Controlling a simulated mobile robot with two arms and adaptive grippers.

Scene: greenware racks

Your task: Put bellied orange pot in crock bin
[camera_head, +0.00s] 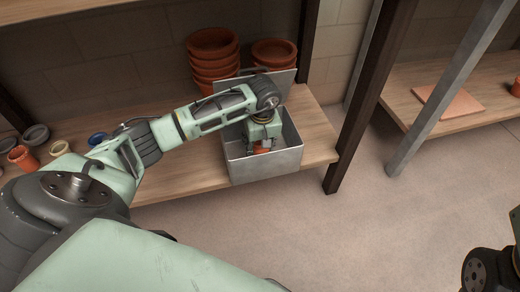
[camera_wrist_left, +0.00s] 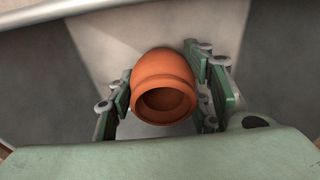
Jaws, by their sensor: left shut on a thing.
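The bellied orange pot (camera_wrist_left: 165,72) is between the fingers of my left gripper (camera_wrist_left: 165,95) in the left wrist view, its round opening toward the camera. The gripper is shut on it. In the head view the left gripper (camera_head: 262,146) reaches down inside the grey metal crock bin (camera_head: 268,167), and a bit of the orange pot (camera_head: 261,151) shows below it. The bin's walls surround the pot. I cannot tell whether the pot touches the bin's floor. A dark part of my right arm shows at the lower right; its gripper is not in view.
Stacks of terracotta pots (camera_head: 212,58) and saucers (camera_head: 274,53) stand behind the bin on the wooden shelf (camera_head: 190,172). Several small pots and rings, including an orange cup (camera_head: 22,158), sit at the left. Dark and grey posts (camera_head: 362,100) rise right of the bin.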

